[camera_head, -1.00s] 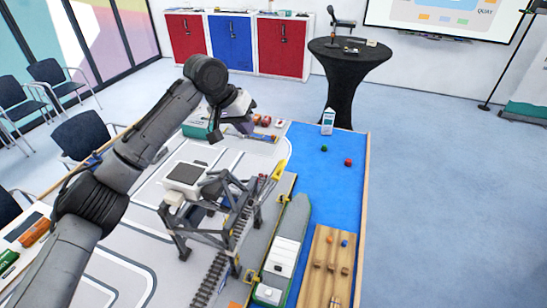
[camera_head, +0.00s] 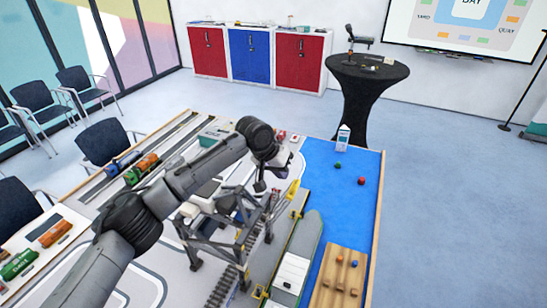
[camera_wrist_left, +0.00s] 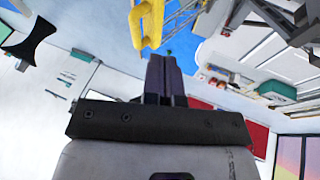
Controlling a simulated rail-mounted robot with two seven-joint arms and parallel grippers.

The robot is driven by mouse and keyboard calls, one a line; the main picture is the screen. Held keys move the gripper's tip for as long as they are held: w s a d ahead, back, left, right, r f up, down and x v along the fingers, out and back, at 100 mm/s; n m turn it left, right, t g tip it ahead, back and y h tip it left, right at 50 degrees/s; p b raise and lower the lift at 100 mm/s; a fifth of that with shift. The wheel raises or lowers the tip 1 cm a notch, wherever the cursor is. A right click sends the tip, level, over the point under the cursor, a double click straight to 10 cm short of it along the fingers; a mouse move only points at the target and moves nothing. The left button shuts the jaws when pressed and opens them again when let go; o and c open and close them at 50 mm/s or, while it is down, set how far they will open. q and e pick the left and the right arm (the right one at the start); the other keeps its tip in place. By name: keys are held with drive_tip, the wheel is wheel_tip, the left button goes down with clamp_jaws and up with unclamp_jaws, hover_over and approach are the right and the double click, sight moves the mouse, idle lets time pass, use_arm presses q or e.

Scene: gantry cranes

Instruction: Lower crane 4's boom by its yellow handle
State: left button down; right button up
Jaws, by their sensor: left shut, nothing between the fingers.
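A grey gantry crane (camera_head: 250,238) stands over the track on the table; I cannot read a number on it. Its yellow handle (camera_head: 293,189) sticks up at the right end of the boom. The handle also shows as a yellow loop (camera_wrist_left: 136,28) at the top of the left wrist view. My left gripper (camera_head: 261,186) is just left of the handle in the head view. Its fingers (camera_wrist_left: 163,62) are shut with nothing between them, and they appear apart from the loop. The arm hides part of the crane. My right gripper is in neither view.
A ship (camera_head: 308,237) lies right of the crane on the blue mat (camera_head: 352,205). A wooden board (camera_head: 329,294) with small coloured pieces is at the front right. A white carton-shaped block (camera_head: 343,137) stands at the mat's far end. Model trains (camera_head: 141,168) lie at the left.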

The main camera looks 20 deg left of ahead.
use_arm(q)
drive_tip(key=shift+d+f+p, duration=0.2)
drive_tip(key=shift+d+f, duration=0.2)
drive_tip(key=shift+d, duration=0.2)
drive_tip(key=shift+d+f+p, duration=0.15)
drive_tip(key=shift+d+f, duration=0.2)
drive_tip(key=shift+d, duration=0.25)
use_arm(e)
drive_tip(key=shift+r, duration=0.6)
use_arm(q)
drive_tip(key=shift+d, duration=0.15)
